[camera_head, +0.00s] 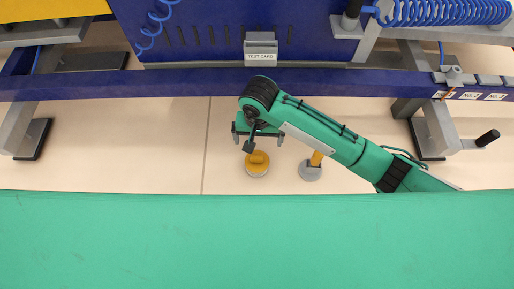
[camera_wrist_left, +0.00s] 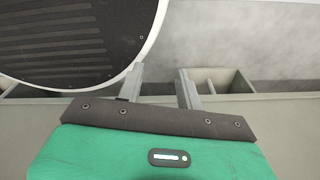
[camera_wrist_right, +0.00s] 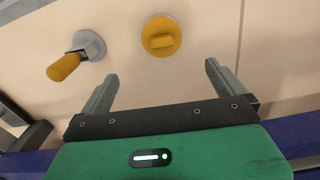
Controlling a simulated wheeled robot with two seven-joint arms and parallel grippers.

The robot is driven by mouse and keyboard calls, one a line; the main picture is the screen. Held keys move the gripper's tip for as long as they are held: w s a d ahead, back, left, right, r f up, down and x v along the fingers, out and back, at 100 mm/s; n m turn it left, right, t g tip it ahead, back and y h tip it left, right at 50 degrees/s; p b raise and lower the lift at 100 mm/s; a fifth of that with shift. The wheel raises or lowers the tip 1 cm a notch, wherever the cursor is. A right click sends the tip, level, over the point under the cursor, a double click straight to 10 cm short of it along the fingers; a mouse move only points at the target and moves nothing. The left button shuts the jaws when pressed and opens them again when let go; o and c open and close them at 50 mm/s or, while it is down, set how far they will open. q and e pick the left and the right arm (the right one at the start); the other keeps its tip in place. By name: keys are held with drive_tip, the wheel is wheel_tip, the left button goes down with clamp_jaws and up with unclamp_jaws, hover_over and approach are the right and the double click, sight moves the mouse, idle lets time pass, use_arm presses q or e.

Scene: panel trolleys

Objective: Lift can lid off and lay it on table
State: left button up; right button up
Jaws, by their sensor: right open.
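A can with a yellow lid (camera_head: 257,160) stands upright on the pale surface (camera_head: 180,150), seen from above. The round lid with its raised grip also shows in the right wrist view (camera_wrist_right: 161,36); the can body is mostly hidden under it. My right gripper (camera_wrist_right: 161,72) is open and empty. Its fingers point toward the lid, which lies beyond the fingertips and between their lines, apart from them. My left gripper (camera_wrist_left: 160,72) is open and empty in the left wrist view, and it does not show in the head view.
A grey round piece with a yellow handle (camera_wrist_right: 66,66) stands near the can. A blue panel frame (camera_head: 180,82) with a "TEST CARD" holder (camera_head: 261,48) runs behind my right arm. A dark ribbed disc (camera_wrist_left: 70,35) and grey bins (camera_wrist_left: 215,80) are near my left gripper.

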hover_over(257, 157)
drive_tip(key=f, duration=0.4)
drive_tip(key=f+p, duration=0.1)
drive_tip(key=f, duration=0.1)
drive_tip(key=shift+s+d, duration=0.2)
drive_tip(key=shift+s, duration=0.15)
wheel_tip(257, 157, down, 2)
drive_tip(key=shift+w+f+p, duration=0.1)
drive_tip(key=shift+f+p, duration=0.15)
drive_tip(key=shift+p, duration=0.05)
drive_tip(key=f, duration=0.2)
drive_tip(key=f+p, duration=0.1)
drive_tip(key=shift+w+a+f, duration=0.15)
drive_tip(key=shift+w+a, duration=0.05)
drive_tip(key=shift+w, duration=0.05)
use_arm(q)
drive_tip(key=shift+s+r, duration=0.45)
drive_tip(key=shift+s, duration=0.3)
drive_tip(key=shift+s+r, duration=0.4)
drive_tip(key=shift+s, duration=0.3)
drive_tip(key=shift+s+r, duration=0.45)
drive_tip(key=shift+s, duration=0.3)
use_arm(e)
drive_tip(key=shift+s+f, duration=0.1)
drive_tip(key=shift+f, duration=0.5)
use_arm(q)
drive_tip(key=shift+w, duration=0.3)
use_arm(e)
drive_tip(key=c, duration=1)
